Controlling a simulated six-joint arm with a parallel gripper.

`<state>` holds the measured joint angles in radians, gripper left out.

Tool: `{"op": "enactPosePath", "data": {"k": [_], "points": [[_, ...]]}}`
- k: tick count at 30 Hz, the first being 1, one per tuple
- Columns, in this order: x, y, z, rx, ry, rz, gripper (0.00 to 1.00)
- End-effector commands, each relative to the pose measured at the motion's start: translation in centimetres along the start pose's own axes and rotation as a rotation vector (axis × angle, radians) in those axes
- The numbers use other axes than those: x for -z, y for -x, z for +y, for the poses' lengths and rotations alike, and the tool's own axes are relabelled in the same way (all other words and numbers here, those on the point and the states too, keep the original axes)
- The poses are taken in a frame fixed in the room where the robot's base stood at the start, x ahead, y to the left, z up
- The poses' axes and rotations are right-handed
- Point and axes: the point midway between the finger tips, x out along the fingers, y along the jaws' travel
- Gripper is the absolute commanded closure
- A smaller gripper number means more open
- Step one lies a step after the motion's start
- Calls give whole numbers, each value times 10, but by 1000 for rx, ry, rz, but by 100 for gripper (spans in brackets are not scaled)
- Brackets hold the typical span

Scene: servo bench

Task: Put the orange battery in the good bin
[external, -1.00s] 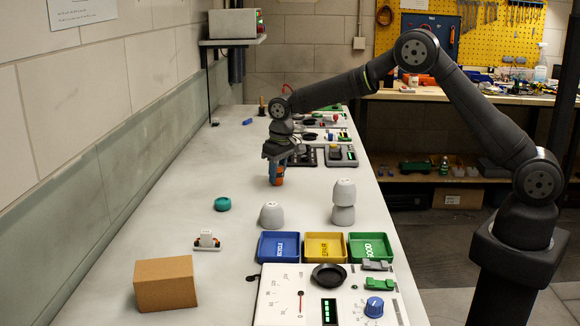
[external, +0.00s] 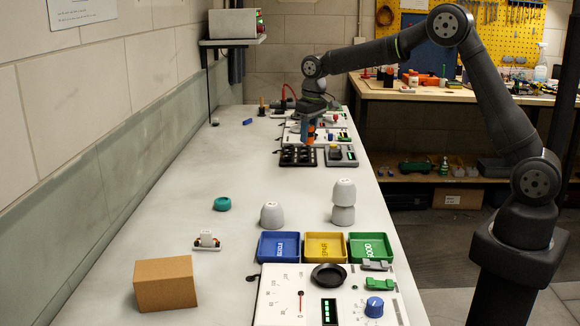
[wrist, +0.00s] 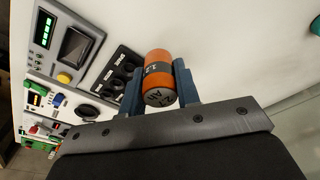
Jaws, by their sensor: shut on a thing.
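The orange battery (wrist: 160,75) has a dark label band and a grey end. It sits between the two fingers of my gripper (wrist: 160,88) in the wrist view. In the external view my gripper (external: 309,138) is shut on the battery, raised above the far part of the bench near the black socket block; the battery is only a small orange patch there. The green bin (external: 371,246) marked GOOD stands at the near right, the rightmost of three bins, and looks empty. My gripper is far behind it.
A blue bin (external: 278,246) and a yellow bin (external: 325,246) stand left of the green one. White cups (external: 343,203) stand behind the bins. A black block with round sockets (external: 299,156) lies near my gripper. A cardboard box (external: 165,283) is at the near left.

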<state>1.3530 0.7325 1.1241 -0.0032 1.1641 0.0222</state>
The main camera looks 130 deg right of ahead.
Motion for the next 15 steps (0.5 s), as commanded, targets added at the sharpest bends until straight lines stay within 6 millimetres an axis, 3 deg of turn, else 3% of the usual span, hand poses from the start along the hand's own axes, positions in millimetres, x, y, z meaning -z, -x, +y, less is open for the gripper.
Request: {"op": "enactPosePath", "data": {"k": [8,15], "points": [[2,13,1,0,0,3,96],[8,63,1,0,0,5,96]]}}
